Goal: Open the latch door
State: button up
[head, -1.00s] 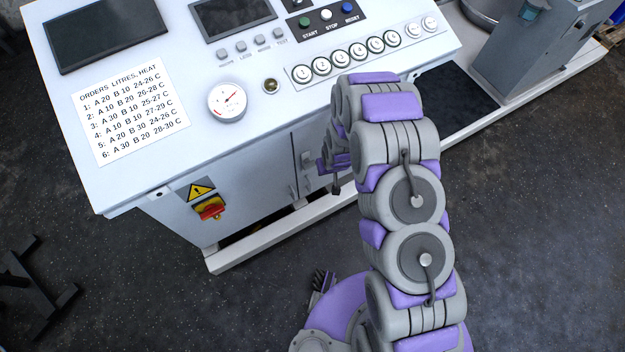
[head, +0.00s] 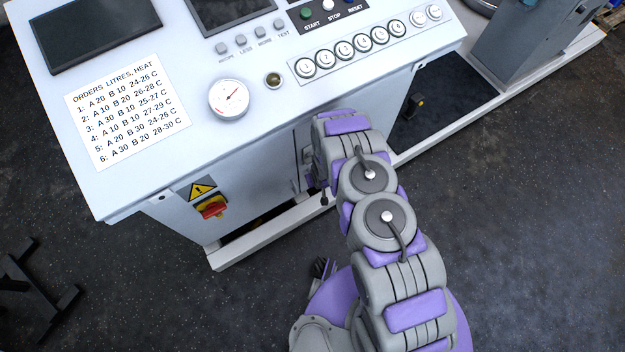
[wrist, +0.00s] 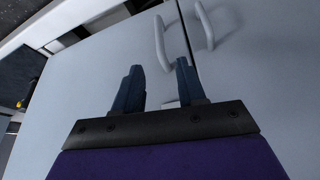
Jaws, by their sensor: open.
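The latch door (wrist: 80,105) is a plain light grey panel filling much of the wrist view. Two pale bar handles show near the seam at its right: one handle (wrist: 162,42) on the left of the seam and another handle (wrist: 204,27) on the right. My gripper (wrist: 157,72) is open, its two dark fingers apart and pointing toward the left handle. The handle's lower end appears between or just beyond the fingertips; I cannot tell whether they touch. In the head view my arm hides most of the door front, and the fingers are hidden.
The control cabinet (head: 250,140) carries an order sheet (head: 127,112), a gauge (head: 229,98) and a row of numbered buttons (head: 352,50). A red and yellow switch (head: 212,207) is on its front. A white base rail (head: 225,258) runs along the floor.

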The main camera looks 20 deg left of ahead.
jog(key=b+x, duration=0.2)
jog(key=x, duration=0.8)
jog(key=shift+d+f+b, duration=0.1)
jog(key=shift+f+b, duration=0.05)
jog(key=shift+b, duration=0.25)
jog(key=shift+w+a+f, duration=0.3)
jog(key=shift+a+f, duration=0.05)
jog(key=shift+f, duration=0.2)
jog(key=shift+d, duration=0.1)
jog(key=shift+c, duration=0.5)
grip_shut()
